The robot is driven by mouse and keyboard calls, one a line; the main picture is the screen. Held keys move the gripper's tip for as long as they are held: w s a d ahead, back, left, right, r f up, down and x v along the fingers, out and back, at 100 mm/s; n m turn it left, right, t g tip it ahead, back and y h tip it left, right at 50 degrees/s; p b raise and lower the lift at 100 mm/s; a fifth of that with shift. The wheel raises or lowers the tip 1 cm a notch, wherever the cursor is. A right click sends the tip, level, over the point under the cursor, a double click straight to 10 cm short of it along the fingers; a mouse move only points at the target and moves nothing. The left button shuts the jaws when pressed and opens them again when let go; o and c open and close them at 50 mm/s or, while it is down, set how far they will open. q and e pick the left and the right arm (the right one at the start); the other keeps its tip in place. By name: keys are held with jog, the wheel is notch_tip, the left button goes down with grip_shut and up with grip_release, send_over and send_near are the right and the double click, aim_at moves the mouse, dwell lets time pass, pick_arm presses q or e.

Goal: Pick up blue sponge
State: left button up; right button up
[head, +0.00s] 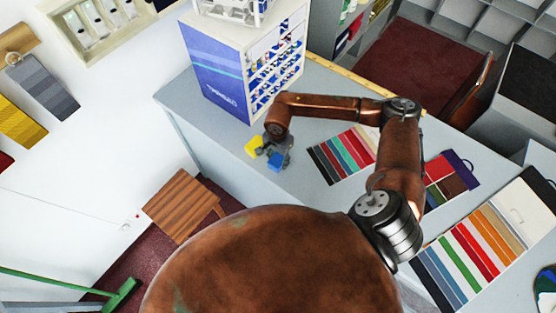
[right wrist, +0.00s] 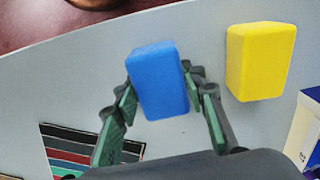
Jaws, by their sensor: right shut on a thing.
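The blue sponge (right wrist: 158,80) is a small block between the two fingers of my right gripper (right wrist: 162,92) in the right wrist view. The fingers are shut on its sides. In the head view the blue sponge (head: 274,163) shows at the tip of my right gripper (head: 279,152), over the grey counter near its front edge. I cannot tell whether it touches the counter or is held just above it. A yellow sponge (head: 254,145) lies close beside it and also shows to the right in the right wrist view (right wrist: 261,61). My left gripper is not in view.
The grey counter (head: 230,150) holds a blue and white display rack (head: 216,82) behind the sponges. Colour swatch cards (head: 343,154) lie to the right, with a larger striped swatch board (head: 470,250) farther right. A wooden stool (head: 183,205) stands on the floor in front.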

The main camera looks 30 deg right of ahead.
jog(key=shift+r+b, duration=0.4)
jog(key=shift+r, duration=0.15)
jog(key=s+a+r+b, duration=0.5)
jog(key=s+a+r, duration=0.4)
jog(key=r, duration=0.3)
jog(key=shift+s+a, duration=0.4)
jog(key=shift+a, duration=0.1)
jog(key=o, duration=0.3)
jog(key=c, duration=0.4)
